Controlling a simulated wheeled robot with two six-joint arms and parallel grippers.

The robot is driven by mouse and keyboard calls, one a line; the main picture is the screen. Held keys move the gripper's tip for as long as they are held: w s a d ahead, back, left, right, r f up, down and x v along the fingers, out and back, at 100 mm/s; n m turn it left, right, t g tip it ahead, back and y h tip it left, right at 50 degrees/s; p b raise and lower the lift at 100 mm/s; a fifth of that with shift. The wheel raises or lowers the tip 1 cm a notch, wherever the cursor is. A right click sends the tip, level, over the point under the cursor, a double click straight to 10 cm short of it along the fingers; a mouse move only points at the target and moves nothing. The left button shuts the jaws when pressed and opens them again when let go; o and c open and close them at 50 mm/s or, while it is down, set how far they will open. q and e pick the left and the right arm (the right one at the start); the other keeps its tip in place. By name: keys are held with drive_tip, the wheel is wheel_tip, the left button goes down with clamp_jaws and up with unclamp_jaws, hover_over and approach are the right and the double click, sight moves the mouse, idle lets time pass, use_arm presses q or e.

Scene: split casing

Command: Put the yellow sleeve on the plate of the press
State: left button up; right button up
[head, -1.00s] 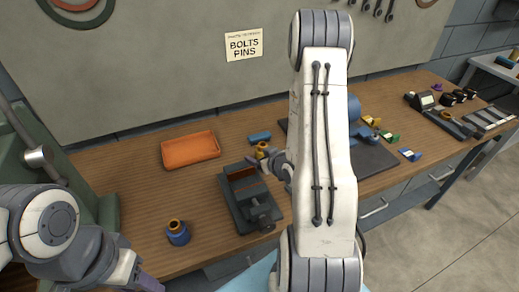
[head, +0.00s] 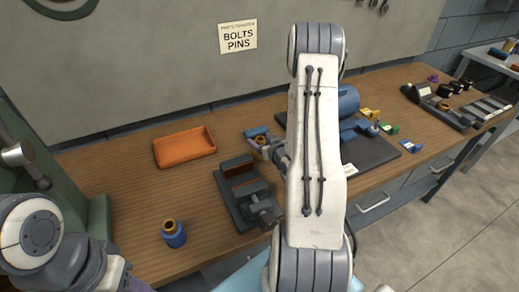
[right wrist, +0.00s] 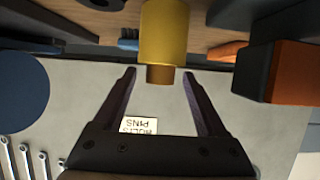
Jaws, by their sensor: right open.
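The yellow sleeve (head: 259,139) stands on the bench behind the dark vise in the head view, partly covered by my right gripper (head: 267,147). In the right wrist view the yellow sleeve (right wrist: 163,32) has a copper-brown end. That end shows between the tips of my open right gripper (right wrist: 160,72), with a gap on both sides. A green machine (head: 98,215) with a lever stands at the left edge and may be the press; I cannot make out its plate. My left gripper (head: 132,285) is barely in view at the lower left, its jaws unclear.
The dark vise (head: 232,205) stands in front of my right gripper. An orange tray (head: 184,147) lies to its left, and a blue cylinder with a copper top (head: 174,235) stands nearer the front. A dark mat (head: 375,155) holds blue parts. The bench between tray and blue cylinder is clear.

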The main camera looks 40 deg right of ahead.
drive_tip(key=shift+p+x, duration=0.45)
drive_tip(key=shift+x, duration=1.55)
clamp_jaws()
drive_tip(key=shift+r, duration=0.15)
